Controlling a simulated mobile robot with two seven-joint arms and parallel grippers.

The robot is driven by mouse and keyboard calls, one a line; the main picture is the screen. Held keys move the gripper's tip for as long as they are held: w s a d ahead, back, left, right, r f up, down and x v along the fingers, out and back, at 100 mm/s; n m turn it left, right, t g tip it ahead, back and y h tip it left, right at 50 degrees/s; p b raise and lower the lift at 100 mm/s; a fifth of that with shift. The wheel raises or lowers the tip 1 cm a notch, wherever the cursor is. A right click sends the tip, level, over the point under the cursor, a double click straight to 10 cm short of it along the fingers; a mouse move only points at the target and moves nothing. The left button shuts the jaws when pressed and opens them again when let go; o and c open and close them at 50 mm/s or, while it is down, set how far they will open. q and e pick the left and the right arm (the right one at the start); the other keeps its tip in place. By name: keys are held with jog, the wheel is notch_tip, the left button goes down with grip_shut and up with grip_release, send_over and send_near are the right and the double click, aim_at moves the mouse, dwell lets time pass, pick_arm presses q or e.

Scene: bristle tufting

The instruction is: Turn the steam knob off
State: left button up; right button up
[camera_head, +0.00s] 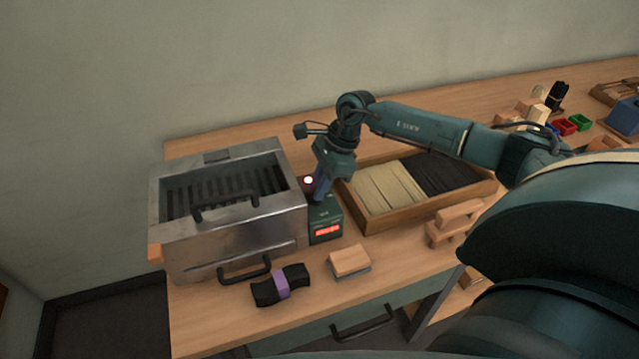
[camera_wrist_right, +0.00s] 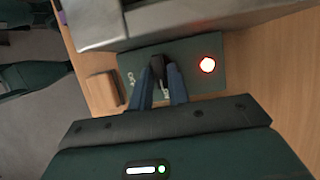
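The steam knob (camera_wrist_right: 157,68) is a small dark knob on the green control box (camera_head: 325,224), beside the metal steamer (camera_head: 228,245). My right gripper (camera_wrist_right: 160,74) points down at the box top, with its two blue-grey fingertips close against both sides of the knob. In the head view the gripper (camera_head: 318,195) hides the knob. A round lamp (camera_wrist_right: 207,64) on the box glows red, and a red display (camera_head: 328,231) is lit on its front. The knob's pointing direction is hard to tell. My left gripper is not in view.
A wooden tray (camera_head: 385,220) of pale and dark bristles lies right of the box. A wooden block (camera_head: 350,261) and a black bundle with a purple band (camera_head: 281,286) lie in front. Wooden blocks (camera_head: 452,222) stand farther right.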

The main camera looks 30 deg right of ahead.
grip_shut()
